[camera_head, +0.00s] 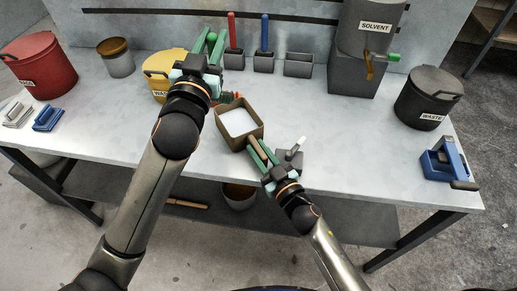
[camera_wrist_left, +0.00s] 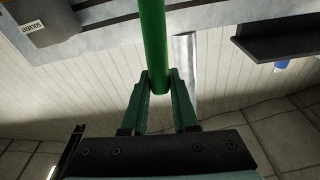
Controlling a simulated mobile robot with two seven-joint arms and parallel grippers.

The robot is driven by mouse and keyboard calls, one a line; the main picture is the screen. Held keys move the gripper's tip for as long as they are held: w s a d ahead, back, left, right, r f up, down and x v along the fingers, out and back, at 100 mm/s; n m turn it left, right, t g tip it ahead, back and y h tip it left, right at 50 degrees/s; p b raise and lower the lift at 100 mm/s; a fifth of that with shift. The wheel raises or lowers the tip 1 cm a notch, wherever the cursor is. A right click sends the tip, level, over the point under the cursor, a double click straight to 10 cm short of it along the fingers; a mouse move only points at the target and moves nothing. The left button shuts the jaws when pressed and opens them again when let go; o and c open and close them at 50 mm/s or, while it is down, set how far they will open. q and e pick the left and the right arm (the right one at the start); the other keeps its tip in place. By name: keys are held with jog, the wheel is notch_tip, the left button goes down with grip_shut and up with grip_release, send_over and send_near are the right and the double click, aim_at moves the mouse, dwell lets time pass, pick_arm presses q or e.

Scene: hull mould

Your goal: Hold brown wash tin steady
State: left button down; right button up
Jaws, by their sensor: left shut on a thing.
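A square brown-walled tin (camera_head: 259,131) with a white inside stands near the front middle of the table. My right gripper (camera_head: 259,147) is at its front wall, its green fingers either side of a tan handle-like bar; whether they press on it cannot be told. My left gripper (camera_head: 213,47) is shut on a green handle, which shows as a green rod (camera_wrist_left: 154,45) between the fingers in the left wrist view. Reddish-brown bristles (camera_head: 230,98) show below that gripper, behind the tin; the join to the handle is hidden.
A yellow tin (camera_head: 154,88) stands behind my left arm. A brown-topped pot (camera_head: 118,62) and red bin (camera_head: 38,70) are left. Red (camera_head: 232,30) and blue (camera_head: 265,33) handles stand in holders. The solvent dispenser (camera_head: 359,65) and waste bin (camera_head: 424,100) are right.

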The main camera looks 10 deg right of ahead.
aim_at(232, 145)
jog(key=o, duration=0.5)
jog(key=shift+m, duration=0.8)
jog(key=a, duration=0.2)
jog(key=s+a, duration=0.1)
jog(key=a, duration=0.2)
jog(key=shift+o, duration=0.2)
jog(key=shift+s, duration=0.1)
jog(key=shift+f, duration=0.1)
jog(key=shift+n, duration=0.8)
jog(key=shift+s+d+f, duration=0.1)
jog(key=shift+s+d, duration=0.95)
jog(key=shift+d, duration=0.25)
jog(key=shift+s+d+f, duration=0.1)
jog(key=shift+s+d, duration=0.95)
jog(key=shift+d, duration=0.2)
jog(key=shift+s+d, duration=1.05)
jog(key=shift+d, duration=0.25)
